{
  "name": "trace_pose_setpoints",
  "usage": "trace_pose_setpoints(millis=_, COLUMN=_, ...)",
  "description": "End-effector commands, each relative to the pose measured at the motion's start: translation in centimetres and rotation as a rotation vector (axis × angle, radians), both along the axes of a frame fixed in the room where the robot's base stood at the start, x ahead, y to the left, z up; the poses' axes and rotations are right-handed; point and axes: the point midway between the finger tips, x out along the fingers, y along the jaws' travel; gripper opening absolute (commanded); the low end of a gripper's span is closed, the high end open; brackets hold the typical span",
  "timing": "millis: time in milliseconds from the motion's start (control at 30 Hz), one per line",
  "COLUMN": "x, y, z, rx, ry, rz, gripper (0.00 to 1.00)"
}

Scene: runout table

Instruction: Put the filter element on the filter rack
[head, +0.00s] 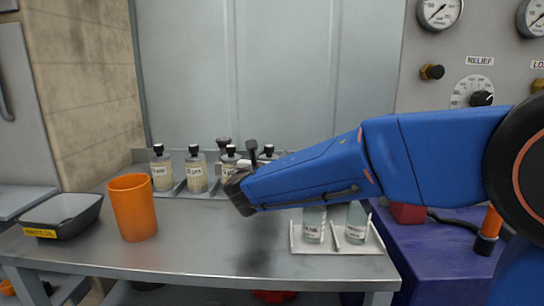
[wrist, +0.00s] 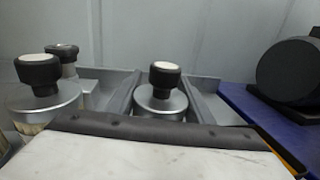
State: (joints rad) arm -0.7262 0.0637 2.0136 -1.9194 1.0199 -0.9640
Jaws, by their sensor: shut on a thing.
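My gripper (head: 240,192) is above the middle of the grey table, in front of the back row of bottles. It is shut on a pale, dark-rimmed thing that looks like the filter element (wrist: 150,158), large at the bottom of the wrist view. In the head view the held thing is hidden behind my gripper and arm. A grey divided rack (head: 178,191) stands at the back of the table; its dividers (wrist: 120,92) show ahead in the wrist view. No label shows whether this is the filter rack. The held thing appears apart from it.
Several black-capped bottles (head: 197,174) stand in the back rack. A white tray (head: 337,248) with bottles lies at front right, partly under my arm. An orange cup (head: 133,208) and a black bin (head: 62,216) stand left. The table between cup and tray is clear.

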Motion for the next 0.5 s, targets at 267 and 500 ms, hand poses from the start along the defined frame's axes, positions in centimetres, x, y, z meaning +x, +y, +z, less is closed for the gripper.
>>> trace_pose_setpoints(millis=267, x=0.00, y=0.00, z=-0.17, rx=0.000, ry=0.000, rz=0.000, gripper=0.66)
trace_pose_setpoints(millis=500, x=0.00, y=-0.01, z=0.11, rx=0.000, ry=0.000, rz=0.000, gripper=0.66)
